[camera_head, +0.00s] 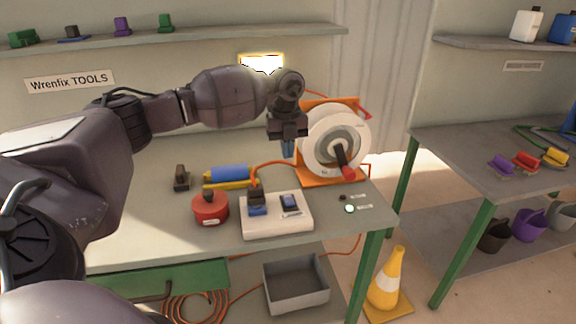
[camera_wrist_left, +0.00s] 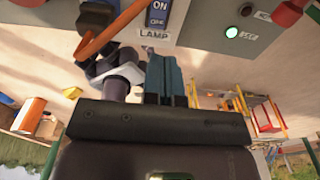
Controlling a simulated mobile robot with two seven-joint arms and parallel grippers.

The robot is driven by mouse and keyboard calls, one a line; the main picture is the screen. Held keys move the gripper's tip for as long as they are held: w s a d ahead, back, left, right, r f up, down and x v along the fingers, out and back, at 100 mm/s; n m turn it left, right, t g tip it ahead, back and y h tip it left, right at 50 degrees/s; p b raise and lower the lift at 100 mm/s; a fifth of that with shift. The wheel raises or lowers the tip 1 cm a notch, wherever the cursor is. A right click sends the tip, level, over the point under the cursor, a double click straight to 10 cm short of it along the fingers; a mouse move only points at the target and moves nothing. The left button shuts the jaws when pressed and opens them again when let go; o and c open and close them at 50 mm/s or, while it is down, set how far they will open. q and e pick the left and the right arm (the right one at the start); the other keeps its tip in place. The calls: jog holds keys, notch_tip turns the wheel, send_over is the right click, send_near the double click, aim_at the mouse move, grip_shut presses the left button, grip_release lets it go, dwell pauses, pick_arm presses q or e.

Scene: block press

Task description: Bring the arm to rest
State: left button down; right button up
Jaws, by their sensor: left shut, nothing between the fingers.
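My left arm reaches in from the left in the head view. Its gripper (camera_head: 288,148) points down above the workbench (camera_head: 150,230), behind the white socket box (camera_head: 277,228) and left of the white reel. The gripper's blue-grey fingers are shut with nothing between them. They also show close together in the left wrist view (camera_wrist_left: 165,75). The gripper is apart from everything on the bench. My right gripper is not in view.
A white reel (camera_head: 322,138) on an orange stand is close to the gripper's right. The socket box holds a dark plug (camera_head: 256,197) with an orange cable. A red round block (camera_head: 209,209) and a lit green lamp (camera_head: 349,209) are nearby. A shelf (camera_head: 200,38) runs behind.

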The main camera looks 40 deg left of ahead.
pick_arm(q)
jog(key=shift+a+r, duration=0.1)
jog(key=shift+r, duration=0.5)
